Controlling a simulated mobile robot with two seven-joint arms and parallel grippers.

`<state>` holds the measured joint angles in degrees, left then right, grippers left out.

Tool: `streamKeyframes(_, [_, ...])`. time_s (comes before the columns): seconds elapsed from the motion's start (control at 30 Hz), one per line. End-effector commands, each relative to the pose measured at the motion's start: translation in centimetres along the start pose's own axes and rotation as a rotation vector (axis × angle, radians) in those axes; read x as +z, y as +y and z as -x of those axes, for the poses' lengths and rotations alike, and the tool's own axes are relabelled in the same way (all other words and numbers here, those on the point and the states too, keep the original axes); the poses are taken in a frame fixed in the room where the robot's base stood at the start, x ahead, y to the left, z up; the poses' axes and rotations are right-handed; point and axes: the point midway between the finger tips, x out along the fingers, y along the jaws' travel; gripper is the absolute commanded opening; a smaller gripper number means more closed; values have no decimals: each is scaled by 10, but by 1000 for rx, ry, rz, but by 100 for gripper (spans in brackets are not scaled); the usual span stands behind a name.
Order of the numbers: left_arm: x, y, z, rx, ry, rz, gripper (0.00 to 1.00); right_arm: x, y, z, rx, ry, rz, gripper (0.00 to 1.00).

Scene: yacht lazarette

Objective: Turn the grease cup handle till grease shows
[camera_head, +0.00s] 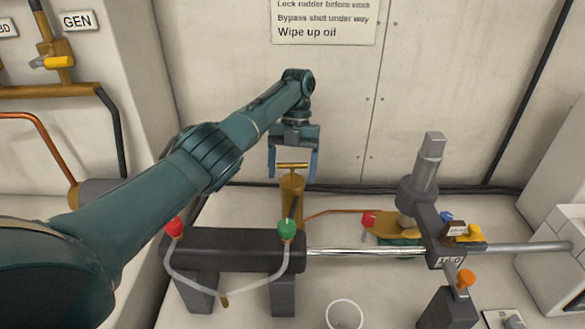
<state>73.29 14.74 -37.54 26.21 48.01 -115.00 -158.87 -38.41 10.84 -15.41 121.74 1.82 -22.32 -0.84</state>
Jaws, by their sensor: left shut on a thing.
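The grease cup (291,188) is an upright brass cylinder standing behind the dark ram cylinder. Its handle (292,165) is a thin brass crossbar on top, lying roughly left to right in the picture. My left gripper (293,171) comes down from above with its blue fingers at the two ends of the crossbar, shut on it. I see no grease at the cup from here; its foot is partly hidden behind the ram cylinder and the green cap. My right gripper is not in view.
The dark ram cylinder (232,250) carries a red cap (174,227), a green cap (286,229) and a pale hose. A steel rod (360,251) runs right to the tiller post (428,170). A white ring (344,316) lies in front. A notice (324,20) hangs on the back wall.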

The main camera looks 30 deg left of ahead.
Motion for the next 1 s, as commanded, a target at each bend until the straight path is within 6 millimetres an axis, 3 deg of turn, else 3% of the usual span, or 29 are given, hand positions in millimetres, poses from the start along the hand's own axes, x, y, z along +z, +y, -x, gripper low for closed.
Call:
streamKeyframes(0.47, [0,3,0,8,2,-7,52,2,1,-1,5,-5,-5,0])
streamKeyframes(0.5, [0,3,0,8,2,-7,76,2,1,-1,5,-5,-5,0])
streamKeyframes(0.7, [0,2,0,7,1,-8,93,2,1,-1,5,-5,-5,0])
streamKeyframes(1.0, [-1,1,3,6,-1,-10,94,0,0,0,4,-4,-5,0])
